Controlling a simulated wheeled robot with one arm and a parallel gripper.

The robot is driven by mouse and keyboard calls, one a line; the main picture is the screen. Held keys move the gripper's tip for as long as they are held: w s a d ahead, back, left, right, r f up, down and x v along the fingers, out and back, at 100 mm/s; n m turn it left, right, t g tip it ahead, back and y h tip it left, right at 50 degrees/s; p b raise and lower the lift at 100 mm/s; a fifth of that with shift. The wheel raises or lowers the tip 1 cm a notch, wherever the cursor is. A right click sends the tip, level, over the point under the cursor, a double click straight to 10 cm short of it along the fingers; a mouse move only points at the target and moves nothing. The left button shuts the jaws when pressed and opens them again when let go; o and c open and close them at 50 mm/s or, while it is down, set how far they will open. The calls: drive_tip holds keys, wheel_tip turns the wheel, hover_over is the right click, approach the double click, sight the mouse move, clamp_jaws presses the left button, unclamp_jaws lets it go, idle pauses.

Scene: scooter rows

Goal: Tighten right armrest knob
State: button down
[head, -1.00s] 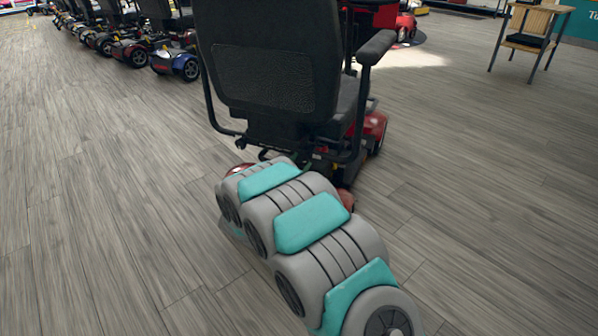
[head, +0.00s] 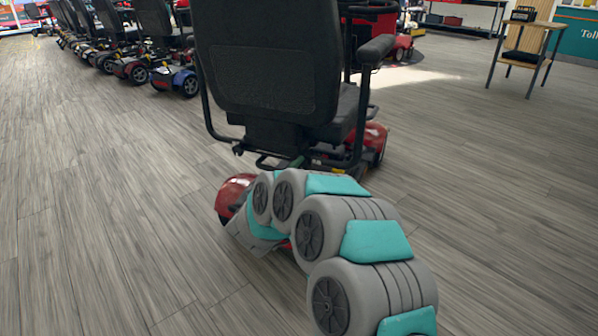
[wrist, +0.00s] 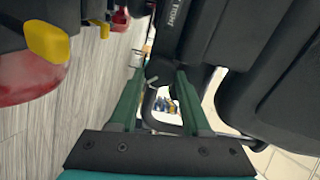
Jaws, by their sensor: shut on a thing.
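The scooter's black seat (head: 265,60) faces away from me in the head view, with its right armrest (head: 376,48) on the right side. My arm reaches low behind the seat, and my gripper (head: 298,163) is small and mostly hidden there. In the wrist view, the two green fingers of my gripper (wrist: 160,75) point in under the seat among black frame parts. They are shut on what I take to be the right armrest knob; its shape is too dark and small to make out. A black bent tube (wrist: 150,108) shows between the fingers.
The scooter's red rear body (head: 233,195) is close to my arm. In the wrist view, a yellow part (wrist: 47,40) and dark seat parts (wrist: 275,75) crowd both sides. More scooters (head: 130,62) stand at back left. A small table (head: 528,45) stands at back right. Floor is free at both sides.

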drive_tip(key=shift+f+m, duration=0.15)
drive_tip(key=shift+m, duration=2.1)
drive_tip(key=shift+f+m, duration=0.1)
drive_tip(key=shift+m, duration=2.15)
drive_tip(key=shift+c, duration=1.8)
unclamp_jaws()
drive_tip(key=shift+s+a, duration=0.1)
drive_tip(key=v, duration=0.7)
drive_tip(key=shift+s+p, duration=0.3)
drive_tip(key=shift+p, duration=0.05)
drive_tip(key=shift+a, duration=0.1)
